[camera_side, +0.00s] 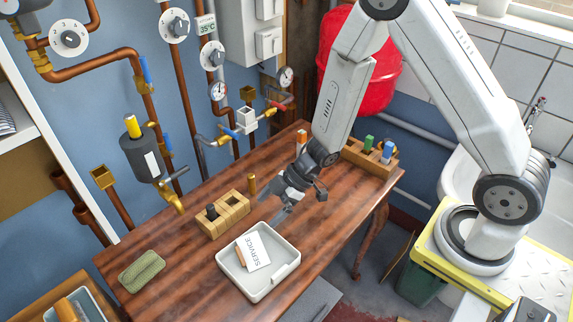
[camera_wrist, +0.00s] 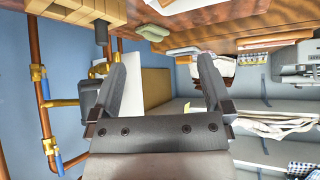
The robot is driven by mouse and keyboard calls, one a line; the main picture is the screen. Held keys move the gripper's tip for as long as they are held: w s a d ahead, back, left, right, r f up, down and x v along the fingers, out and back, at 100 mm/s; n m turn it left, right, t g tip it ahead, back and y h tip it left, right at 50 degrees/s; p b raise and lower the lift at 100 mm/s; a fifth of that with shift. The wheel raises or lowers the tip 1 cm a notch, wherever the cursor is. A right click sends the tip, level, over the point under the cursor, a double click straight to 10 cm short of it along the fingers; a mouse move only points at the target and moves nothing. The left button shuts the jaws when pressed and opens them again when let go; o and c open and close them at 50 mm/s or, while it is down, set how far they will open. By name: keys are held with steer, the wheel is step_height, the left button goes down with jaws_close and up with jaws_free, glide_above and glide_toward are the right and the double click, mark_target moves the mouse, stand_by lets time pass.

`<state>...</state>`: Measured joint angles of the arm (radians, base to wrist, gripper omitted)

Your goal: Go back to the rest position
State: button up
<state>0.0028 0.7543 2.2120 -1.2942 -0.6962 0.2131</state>
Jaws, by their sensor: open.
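My gripper (camera_side: 290,203) is open and empty above the wooden workbench (camera_side: 185,270), in the side view just above and right of the white tray (camera_side: 284,289). In the wrist view my two dark fingers stand wide apart (camera_wrist: 160,75) with nothing between them. My arm reaches down from the upper right. No marker of a rest position shows.
The tray holds a "SERVICE" card (camera_side: 256,252). A wooden block (camera_side: 236,223) with a dark peg stands left of my gripper. A green pad (camera_side: 141,271) lies at the bench's left. A wooden rack (camera_side: 379,167) stands at the right end. Copper pipes (camera_side: 181,95) line the wall.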

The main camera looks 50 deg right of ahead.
steer(key=d+r+m+t+h, duration=0.2)
steer(key=d+r+m+h, duration=0.45)
steer(key=d, duration=0.25)
steer(key=s+d+r+m+g+h, duration=0.1)
steer(key=s+r+m+g, duration=0.2)
steer(key=s, duration=0.7)
step_height(320, 180, up, 3)
steer(key=m, duration=0.3)
steer(key=shift+d, duration=0.4)
steer(key=shift+w+f+m+h, duration=0.1)
steer(key=shift+m+h, duration=0.15)
steer(key=c, duration=0.6)
steer(key=shift+o, duration=0.2)
